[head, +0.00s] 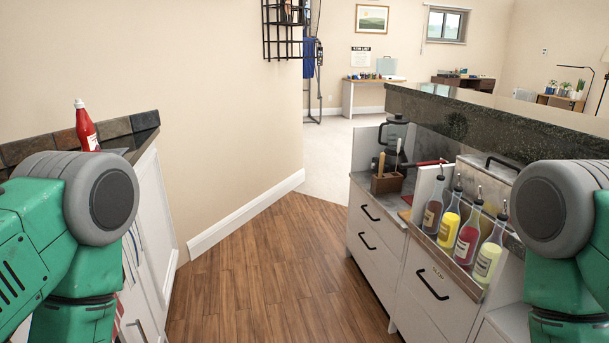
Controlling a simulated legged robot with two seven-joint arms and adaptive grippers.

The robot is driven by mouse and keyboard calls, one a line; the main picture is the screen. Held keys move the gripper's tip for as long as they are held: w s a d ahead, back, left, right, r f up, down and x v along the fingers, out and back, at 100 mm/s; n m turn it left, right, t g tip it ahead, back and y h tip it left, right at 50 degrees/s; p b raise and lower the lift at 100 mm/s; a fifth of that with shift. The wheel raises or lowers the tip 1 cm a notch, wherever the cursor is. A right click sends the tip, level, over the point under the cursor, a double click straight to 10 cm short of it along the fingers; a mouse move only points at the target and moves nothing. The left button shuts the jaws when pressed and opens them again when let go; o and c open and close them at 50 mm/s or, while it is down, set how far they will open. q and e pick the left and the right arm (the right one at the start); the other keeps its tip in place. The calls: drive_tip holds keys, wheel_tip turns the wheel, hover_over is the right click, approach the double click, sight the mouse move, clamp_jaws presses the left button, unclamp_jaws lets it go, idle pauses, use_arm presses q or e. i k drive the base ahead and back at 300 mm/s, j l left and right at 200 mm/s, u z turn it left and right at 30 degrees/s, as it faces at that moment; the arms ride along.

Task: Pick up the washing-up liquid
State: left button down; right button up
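No bottle in view can be read for certain as washing-up liquid. Neither of my grippers is in view.
The left counter (145,121) has a tiled edge and white cabinets. The right counter has drawers, a wooden utensil holder (396,189) and a raised dark bar top (470,120). The wooden floor (275,275) between them is clear. A wall rack (283,30) hangs farther back.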

sight(86, 131)
drive_tip(key=l+u, duration=0.1)
drive_tip(key=u, duration=0.3)
drive_tip(key=l+u, duration=0.15)
drive_tip(key=u, duration=0.25)
drive_tip(key=k+u, duration=0.1)
drive_tip(key=u, duration=0.3)
drive_tip(key=k+l+u, duration=0.1)
drive_tip(key=u, duration=0.25)
